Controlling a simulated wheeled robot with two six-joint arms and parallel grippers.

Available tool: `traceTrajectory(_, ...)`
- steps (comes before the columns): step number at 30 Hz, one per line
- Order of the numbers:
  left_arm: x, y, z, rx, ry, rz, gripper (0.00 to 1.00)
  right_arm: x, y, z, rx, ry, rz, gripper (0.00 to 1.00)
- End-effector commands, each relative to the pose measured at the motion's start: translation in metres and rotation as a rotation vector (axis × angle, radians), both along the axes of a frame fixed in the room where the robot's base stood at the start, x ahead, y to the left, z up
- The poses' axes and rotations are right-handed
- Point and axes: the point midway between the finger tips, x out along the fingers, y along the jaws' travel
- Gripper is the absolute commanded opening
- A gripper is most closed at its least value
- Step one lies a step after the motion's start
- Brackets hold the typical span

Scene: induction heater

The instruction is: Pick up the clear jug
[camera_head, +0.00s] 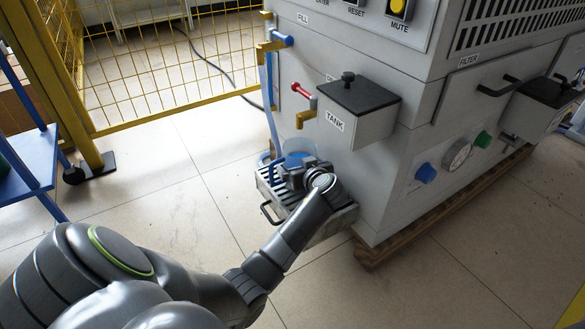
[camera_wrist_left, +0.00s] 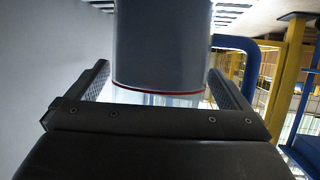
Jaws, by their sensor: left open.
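The clear jug (camera_head: 295,158) stands on the slatted drip tray (camera_head: 336,222) at the lower left corner of the machine. In the head view it is mostly hidden behind my left gripper (camera_head: 302,174); only bluish parts and the blue handle (camera_head: 271,172) show. In the left wrist view the jug (camera_wrist_left: 162,45) is upright, grey-blue with a red line around it, and between the two fingers of my left gripper (camera_wrist_left: 158,75). The fingers are apart, one on each side; I cannot tell whether either touches it. The blue handle (camera_wrist_left: 240,45) is to its right. My right gripper is not in view.
The tank box (camera_head: 350,120) juts out nearby. A yellow mesh fence (camera_head: 160,70) stands behind.

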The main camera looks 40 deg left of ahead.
Motion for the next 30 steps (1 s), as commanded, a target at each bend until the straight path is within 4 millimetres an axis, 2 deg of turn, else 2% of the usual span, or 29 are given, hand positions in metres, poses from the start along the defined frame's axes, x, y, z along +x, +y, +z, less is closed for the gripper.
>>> traceTrajectory(8, 0.0000, -0.0004, 0.0000, -0.001, -0.001, 0.000, 1.00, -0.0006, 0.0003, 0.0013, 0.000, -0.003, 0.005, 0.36)
traceTrajectory(23, 0.0008, -0.0001, 0.0021, 0.003, -0.004, -0.001, 0.37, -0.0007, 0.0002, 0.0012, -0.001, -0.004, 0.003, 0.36)
traceTrajectory(30, 0.0008, 0.0000, 0.0022, 0.002, -0.003, -0.001, 0.37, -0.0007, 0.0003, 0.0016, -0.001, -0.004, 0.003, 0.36)
